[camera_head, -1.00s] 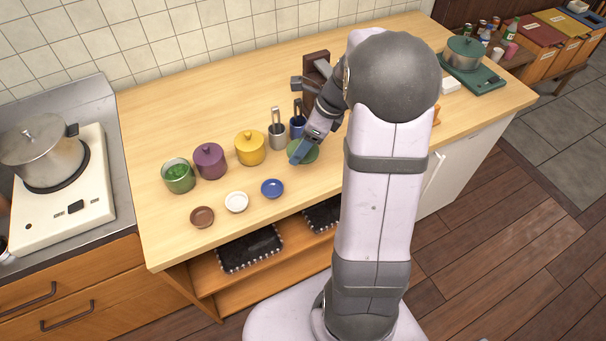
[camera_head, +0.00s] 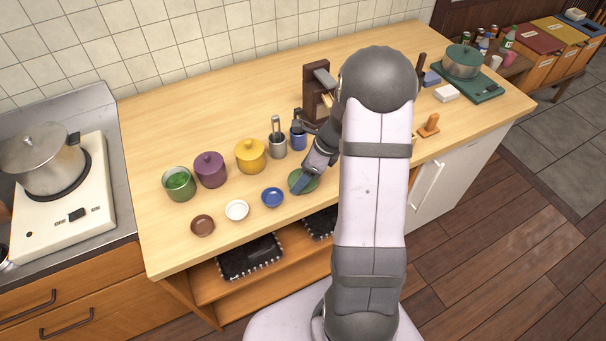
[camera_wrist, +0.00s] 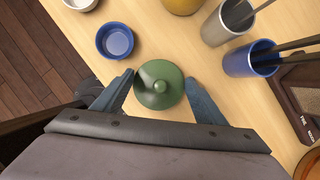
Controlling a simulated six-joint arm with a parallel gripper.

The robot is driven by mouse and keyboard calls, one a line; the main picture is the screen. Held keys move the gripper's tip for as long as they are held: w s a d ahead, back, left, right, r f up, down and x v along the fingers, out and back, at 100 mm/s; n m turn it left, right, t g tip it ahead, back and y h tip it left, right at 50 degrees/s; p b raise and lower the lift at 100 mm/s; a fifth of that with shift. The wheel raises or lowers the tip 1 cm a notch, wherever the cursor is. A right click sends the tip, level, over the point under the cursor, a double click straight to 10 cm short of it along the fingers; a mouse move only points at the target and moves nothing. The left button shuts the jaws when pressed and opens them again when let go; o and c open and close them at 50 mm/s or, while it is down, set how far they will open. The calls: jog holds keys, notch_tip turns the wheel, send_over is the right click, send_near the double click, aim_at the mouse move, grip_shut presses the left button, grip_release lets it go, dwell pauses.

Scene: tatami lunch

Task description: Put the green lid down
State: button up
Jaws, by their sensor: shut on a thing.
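The green lid (camera_head: 309,182) is round with a knob on top. It is at my gripper (camera_head: 298,184), to the right of the small blue dish (camera_head: 272,197). In the wrist view the green lid (camera_wrist: 159,84) sits between the two blue fingers of my gripper (camera_wrist: 158,92), which are shut on it. It looks level and close to the wooden counter; I cannot tell whether it touches. A green pot without a lid (camera_head: 179,183) stands at the left end of the row of pots.
A purple pot (camera_head: 210,169) and a yellow pot (camera_head: 251,155) have lids on. A grey cup (camera_head: 277,146) and a blue cup (camera_head: 298,139) with utensils stand behind the lid. White (camera_head: 236,210) and brown (camera_head: 202,225) dishes lie left along the front. Counter between pots and dishes is clear.

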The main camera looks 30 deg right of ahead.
jog(key=shift+f, duration=0.45)
jog(key=shift+f, duration=0.15)
jog(key=o, duration=1.1)
jog(key=shift+c, duration=0.2)
jog(key=v, duration=1.2)
jog(key=shift+r+b, duration=0.2)
jog(key=shift+b, duration=0.1)
